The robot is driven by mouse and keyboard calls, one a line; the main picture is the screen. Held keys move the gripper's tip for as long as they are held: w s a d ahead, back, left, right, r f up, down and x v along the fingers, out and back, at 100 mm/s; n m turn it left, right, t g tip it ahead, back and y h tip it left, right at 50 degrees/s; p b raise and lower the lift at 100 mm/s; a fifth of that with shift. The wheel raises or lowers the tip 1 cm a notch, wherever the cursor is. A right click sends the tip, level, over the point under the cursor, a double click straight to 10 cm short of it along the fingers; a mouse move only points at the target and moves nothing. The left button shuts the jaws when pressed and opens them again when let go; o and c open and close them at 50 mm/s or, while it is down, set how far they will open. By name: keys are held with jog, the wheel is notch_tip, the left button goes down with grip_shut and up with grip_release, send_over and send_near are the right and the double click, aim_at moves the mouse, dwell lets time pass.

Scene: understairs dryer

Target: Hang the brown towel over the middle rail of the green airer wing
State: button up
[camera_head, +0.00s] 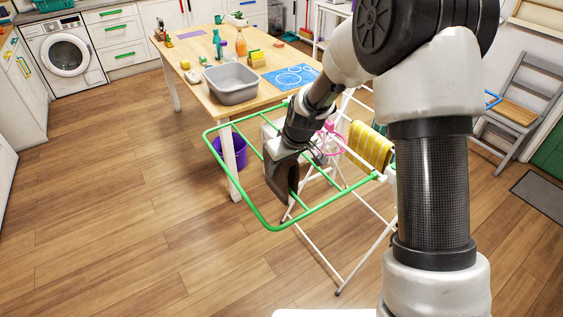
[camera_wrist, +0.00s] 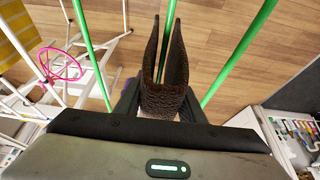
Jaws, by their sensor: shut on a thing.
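The green airer wing (camera_head: 330,202) sticks out level over the floor, with its middle rail (camera_head: 250,141) running between the two outer side rails. My gripper (camera_head: 287,158) is above the middle of the wing, pointing down and shut on the brown towel (camera_head: 283,182). In the wrist view the towel (camera_wrist: 152,98) is pinched at its fold between my fingers. Its two halves hang apart, and the middle rail (camera_wrist: 163,62) shows between them, so the towel straddles the rail. My wrist hides part of the rail in the head view. I cannot tell whether the fold touches the rail.
A yellow striped cloth (camera_head: 370,145) and a pink ring-shaped hanger (camera_head: 332,143) are on the airer's white frame, right of my gripper. A table (camera_head: 200,92) with a grey basin (camera_head: 232,84) stands behind the wing, a purple bucket (camera_head: 232,153) beneath it. The floor at left is clear.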

jog(key=shift+f+b, duration=3.9)
jog(key=shift+f, duration=0.95)
jog(key=o, duration=1.1)
jog(key=shift+o, duration=0.2)
jog(key=s+d+r+m+h+p, duration=0.1)
jog(key=s+d+r+p, duration=0.3)
jog(key=r, duration=0.6)
jog(key=s+d+r+m+p, duration=0.1)
jog(key=s+d+r, duration=0.1)
jog(key=s+r, duration=0.65)
jog(key=s+d+r+h+p, duration=0.1)
jog(key=s+d+r+p, duration=0.15)
jog(key=r, duration=0.95)
jog(key=s+d+r+m+t+p, duration=0.1)
jog(key=s+d+r+m+p, duration=0.1)
jog(key=s, duration=0.5)
jog(key=s+d+r+m+p, duration=0.2)
jog(key=s+d+r+p, duration=0.2)
jog(key=s+r, duration=0.3)
jog(key=shift+s+d+m+t+h, duration=0.2)
jog(key=shift+d+m+t+h, duration=0.1)
jog(key=shift+d+m+t, duration=0.1)
